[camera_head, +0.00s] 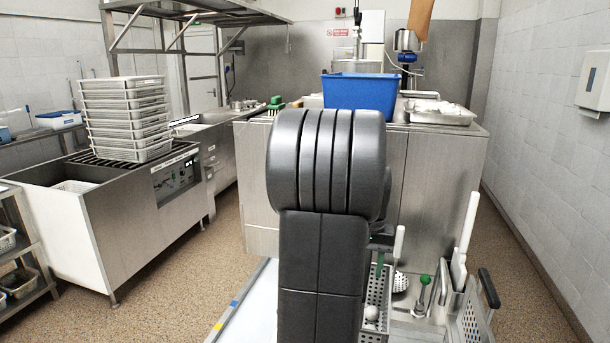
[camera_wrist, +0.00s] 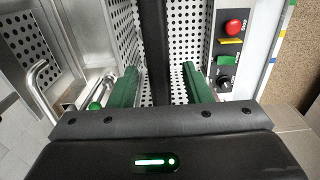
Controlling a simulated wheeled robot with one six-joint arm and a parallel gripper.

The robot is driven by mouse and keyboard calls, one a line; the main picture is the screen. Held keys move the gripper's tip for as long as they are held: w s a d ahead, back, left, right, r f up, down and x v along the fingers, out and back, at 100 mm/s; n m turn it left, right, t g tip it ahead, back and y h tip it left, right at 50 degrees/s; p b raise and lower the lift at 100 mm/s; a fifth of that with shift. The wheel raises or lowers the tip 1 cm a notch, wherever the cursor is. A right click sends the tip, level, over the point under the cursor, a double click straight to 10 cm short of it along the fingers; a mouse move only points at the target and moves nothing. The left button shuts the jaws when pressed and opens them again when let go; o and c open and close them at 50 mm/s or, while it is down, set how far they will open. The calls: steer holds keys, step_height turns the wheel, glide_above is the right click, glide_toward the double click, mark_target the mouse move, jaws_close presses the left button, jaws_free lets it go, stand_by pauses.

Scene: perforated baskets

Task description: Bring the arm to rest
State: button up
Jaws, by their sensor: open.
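My gripper (camera_wrist: 160,72) shows in the wrist view with its two green fingers apart and nothing held between them. It is above or within an area of perforated metal baskets; I cannot tell the exact height. One perforated wall (camera_wrist: 118,28) is at the left and another perforated surface (camera_wrist: 186,30) is at the right, with a dark strip (camera_wrist: 153,40) between them. A perforated basket (camera_head: 384,285) shows just right of my arm, and another (camera_head: 471,325) stands further right with a dark handle.
A control panel (camera_wrist: 228,58) with a red button is right of the fingers. A bent metal handle (camera_wrist: 38,80) is at the left. A blue bin (camera_head: 360,91) stands on the steel counter behind. Stacked trays (camera_head: 126,120) stand at the left. Floor is open at left.

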steer(key=shift+f, duration=0.3)
steer(key=shift+r, duration=0.3)
